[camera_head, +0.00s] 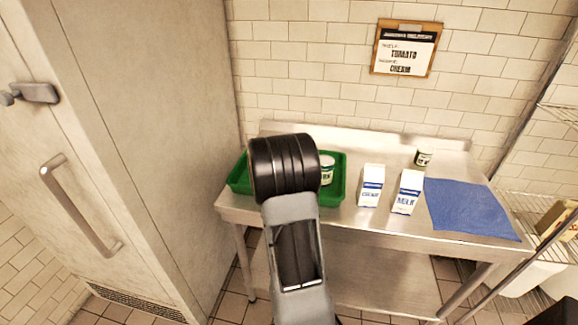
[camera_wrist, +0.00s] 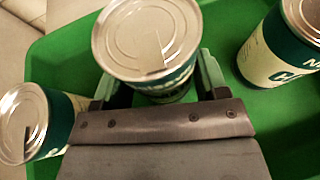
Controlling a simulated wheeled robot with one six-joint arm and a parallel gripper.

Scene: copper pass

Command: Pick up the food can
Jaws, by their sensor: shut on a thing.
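In the wrist view my gripper (camera_wrist: 160,84) is shut on a food can (camera_wrist: 148,36) with a bare metal lid and a dark green and cream label. One finger is on each side of the can. The can is over the green tray (camera_wrist: 65,48); I cannot tell whether its base touches the tray floor. A second can (camera_wrist: 28,128) is at the left and a third can (camera_wrist: 285,45) at the right, both partly out of frame. In the head view my arm hides the gripper and part of the tray (camera_head: 338,188); one can (camera_head: 327,172) shows in it.
On the steel table (camera_head: 390,226) right of the tray stand a cream carton (camera_head: 371,186) and a milk carton (camera_head: 408,193). Another can (camera_head: 423,158) stands behind them. A blue cloth (camera_head: 470,212) lies at the right. A large fridge (camera_head: 125,130) stands left. A clipboard (camera_head: 405,50) hangs on the wall.

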